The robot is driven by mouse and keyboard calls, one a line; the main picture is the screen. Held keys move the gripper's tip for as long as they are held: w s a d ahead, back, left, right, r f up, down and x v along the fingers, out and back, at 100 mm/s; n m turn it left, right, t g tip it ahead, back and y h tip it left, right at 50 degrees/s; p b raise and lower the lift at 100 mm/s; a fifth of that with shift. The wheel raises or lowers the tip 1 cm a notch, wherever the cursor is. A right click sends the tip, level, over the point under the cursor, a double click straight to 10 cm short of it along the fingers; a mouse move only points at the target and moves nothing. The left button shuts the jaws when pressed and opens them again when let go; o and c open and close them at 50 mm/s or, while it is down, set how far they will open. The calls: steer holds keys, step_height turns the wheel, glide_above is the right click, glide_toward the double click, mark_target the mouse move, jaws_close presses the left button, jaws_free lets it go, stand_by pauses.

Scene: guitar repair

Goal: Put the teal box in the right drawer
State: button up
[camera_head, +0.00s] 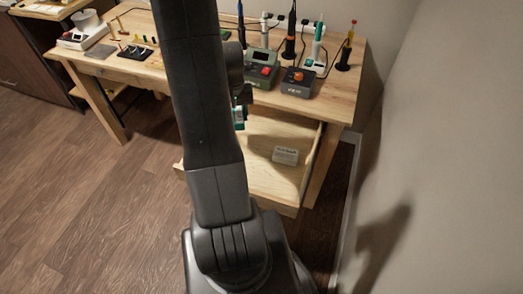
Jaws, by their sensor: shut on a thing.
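The right drawer (262,182) is pulled open under the right end of the workbench, and its pale wooden floor shows. My gripper (243,99) is partly hidden behind my arm, above the rear part of the open drawer. It is shut on the teal box (239,116), of which only a small teal and white part shows beside my arm. The box looks held above the drawer floor, though its height is hard to tell.
The wooden workbench (338,97) carries a green device (262,72), a dark grey device (298,84) and several upright tools above the drawer. A wall (440,140) stands close on the right. The drawer floor around the whitish box is bare.

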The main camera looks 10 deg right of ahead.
steer(key=b, duration=0.4)
glide_above(253, 152)
steer(key=f, duration=0.2)
steer(key=shift+m, duration=0.5)
step_height(253, 152, down, 9)
steer(key=shift+w+f+b, duration=0.1)
steer(key=shift+f+b, duration=0.1)
steer(key=shift+b, duration=0.7)
steer(key=shift+f, duration=0.1)
steer(key=shift+f, duration=0.15)
steer(key=o, duration=1)
step_height(253, 152, up, 12)
steer(key=p, duration=0.2)
steer(key=shift+r, duration=0.25)
